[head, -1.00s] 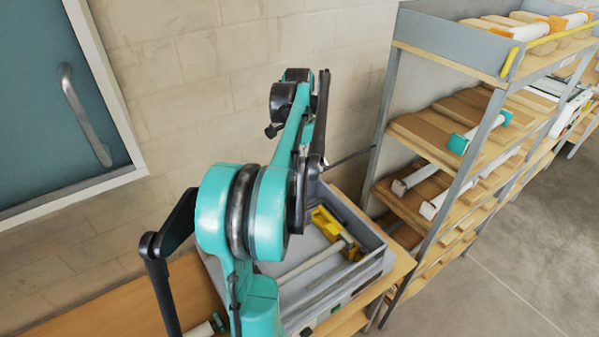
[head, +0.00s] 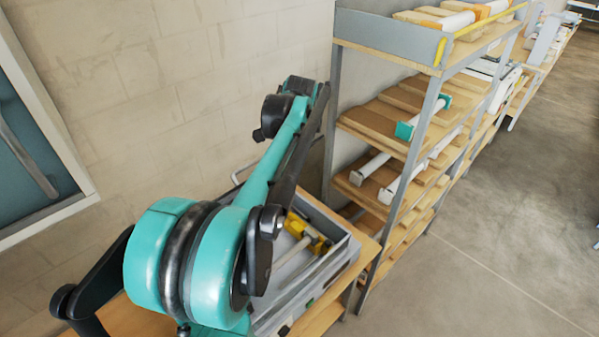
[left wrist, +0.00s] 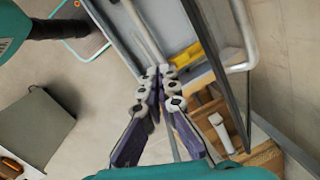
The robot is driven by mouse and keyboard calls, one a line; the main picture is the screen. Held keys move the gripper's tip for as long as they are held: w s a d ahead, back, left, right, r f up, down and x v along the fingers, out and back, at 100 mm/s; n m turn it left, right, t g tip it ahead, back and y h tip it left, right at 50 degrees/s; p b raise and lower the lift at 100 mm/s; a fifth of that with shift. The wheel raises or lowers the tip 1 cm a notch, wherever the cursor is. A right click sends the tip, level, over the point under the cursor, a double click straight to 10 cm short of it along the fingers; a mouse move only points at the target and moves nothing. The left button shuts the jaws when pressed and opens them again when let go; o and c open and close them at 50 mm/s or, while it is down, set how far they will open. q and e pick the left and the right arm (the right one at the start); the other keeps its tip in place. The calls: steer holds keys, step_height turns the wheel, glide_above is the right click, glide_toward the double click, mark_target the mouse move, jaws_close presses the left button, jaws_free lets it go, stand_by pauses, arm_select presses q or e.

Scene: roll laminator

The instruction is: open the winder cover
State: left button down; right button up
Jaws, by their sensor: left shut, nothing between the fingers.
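The winder is a grey open-topped box (head: 338,262) on a wooden bench, with a yellow part (head: 306,232) and a pale roller inside. A dark panel (head: 312,172), apparently the winder cover, stands raised at its back, partly hidden by my left arm. A grey looped handle (head: 238,172) shows left of the arm. In the left wrist view the cover (left wrist: 215,60) is a dark, nearly edge-on sheet right of my fingers, with the looped handle (left wrist: 246,35) beyond it. My left gripper (left wrist: 166,72) is shut and empty, apparently apart from the cover. My right gripper is out of view.
A shelf rack (head: 408,150) with boards and rollers stands close to the right of the winder. A wall with a teal framed panel (head: 28,150) is behind and left. Open floor (head: 500,220) lies to the right.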

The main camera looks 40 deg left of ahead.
arm_select(q)
steer(key=w+d+f+m+t+y+b, duration=0.15)
steer(key=w+d+m+y+b, duration=0.45)
steer(key=d+m+y+b, duration=0.6)
steer(key=w+a+f+m+h+p, duration=0.1)
steer(key=a+p, duration=0.5)
steer(key=a, duration=0.7)
steer(key=shift+w+a+f+m+h, duration=0.15)
steer(key=shift+a+f+m+h, duration=0.15)
steer(key=shift+f+m+h, duration=0.65)
steer(key=shift+r+n, duration=0.1)
steer(key=shift+n, duration=0.15)
